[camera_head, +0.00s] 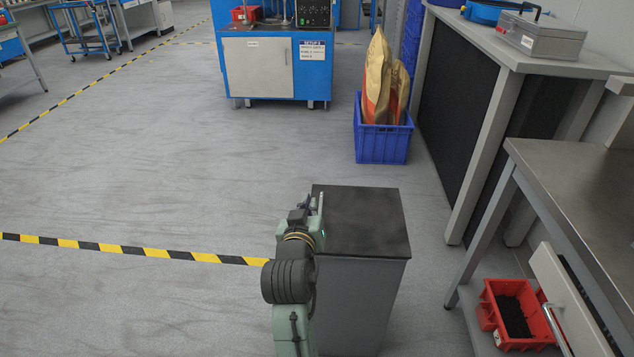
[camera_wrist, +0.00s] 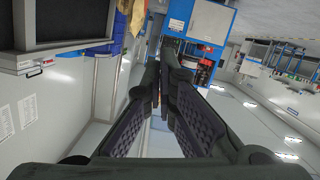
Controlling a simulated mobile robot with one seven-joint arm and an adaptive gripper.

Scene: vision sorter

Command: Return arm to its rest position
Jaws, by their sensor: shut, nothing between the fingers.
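My gripper (camera_head: 313,202) is at the end of my arm, which reaches up from the bottom middle of the head view. It is seen from behind and is small there. In the wrist view its two dark padded fingers (camera_wrist: 160,92) come together at the tips, with nothing held between them. The gripper is in the air and touches no object of the room that I can see.
A blue crate (camera_head: 382,144) with brown bags (camera_head: 378,80) stands ahead, right of centre. A blue machine cabinet (camera_head: 258,68) is farther back. On the right are a metal workbench (camera_head: 590,190) and a red bin (camera_head: 488,305). The floor on the left is clear, crossed by yellow-black tape (camera_head: 135,250).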

